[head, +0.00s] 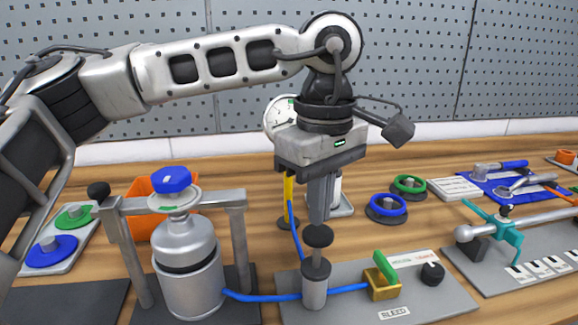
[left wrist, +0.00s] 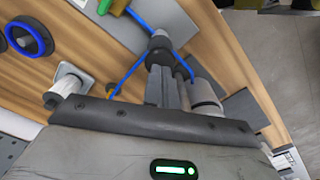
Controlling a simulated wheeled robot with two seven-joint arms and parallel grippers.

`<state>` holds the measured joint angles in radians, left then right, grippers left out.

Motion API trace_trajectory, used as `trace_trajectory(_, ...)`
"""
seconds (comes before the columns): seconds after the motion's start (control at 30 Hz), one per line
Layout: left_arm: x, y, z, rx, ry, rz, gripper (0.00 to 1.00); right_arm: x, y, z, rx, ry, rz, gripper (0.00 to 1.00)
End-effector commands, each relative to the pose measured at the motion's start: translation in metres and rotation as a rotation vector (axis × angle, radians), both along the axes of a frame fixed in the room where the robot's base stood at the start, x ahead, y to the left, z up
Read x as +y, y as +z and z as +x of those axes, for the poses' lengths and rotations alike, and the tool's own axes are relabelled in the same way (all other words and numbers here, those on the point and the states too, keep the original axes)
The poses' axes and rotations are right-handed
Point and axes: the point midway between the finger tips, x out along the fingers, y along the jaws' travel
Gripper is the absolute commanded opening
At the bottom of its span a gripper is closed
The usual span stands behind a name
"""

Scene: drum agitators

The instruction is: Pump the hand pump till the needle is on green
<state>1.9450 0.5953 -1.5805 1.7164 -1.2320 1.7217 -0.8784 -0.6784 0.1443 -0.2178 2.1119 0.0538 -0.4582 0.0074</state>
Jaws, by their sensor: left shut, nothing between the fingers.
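The hand pump (head: 314,290) is a grey cylinder with a short rod and a round black knob (head: 317,237) on top. My left gripper (head: 318,220) points straight down with its fingers together, right above the knob; the fingertips touch it or nearly so. In the left wrist view, the closed fingers (left wrist: 162,80) point towards the pump (left wrist: 159,42). The gauge (head: 276,118) has a white face with a green part at its upper right. My gripper hides much of the gauge, and I cannot read the needle. My right gripper is not in view.
A brass block with a green lever (head: 385,266) stands right of the pump, by the BLEED label (head: 394,312). A metal bottle (head: 187,265) in a grey frame stands left, joined by blue hose. Blue (head: 386,208) and green rings stand behind. A teal-handled tool (head: 500,228) lies right.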

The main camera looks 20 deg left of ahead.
Motion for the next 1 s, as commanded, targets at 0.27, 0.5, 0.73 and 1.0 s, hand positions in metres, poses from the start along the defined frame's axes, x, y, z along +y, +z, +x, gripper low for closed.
trace_trajectory(0.27, 0.0, -0.001, 0.0, -0.001, 0.0, 0.0, 0.0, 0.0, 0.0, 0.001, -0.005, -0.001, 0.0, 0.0)
trace_trajectory(0.5, 0.0, -0.013, 0.0, 0.0, 0.0, 0.0, 0.0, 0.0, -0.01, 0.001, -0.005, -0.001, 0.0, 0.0)
trace_trajectory(0.73, 0.0, -0.028, 0.0, -0.001, 0.001, 0.0, 0.0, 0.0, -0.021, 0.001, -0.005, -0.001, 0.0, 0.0)
trace_trajectory(1.0, 0.0, -0.044, 0.0, 0.002, 0.0, 0.001, 0.0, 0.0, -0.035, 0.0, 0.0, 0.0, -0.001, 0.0)
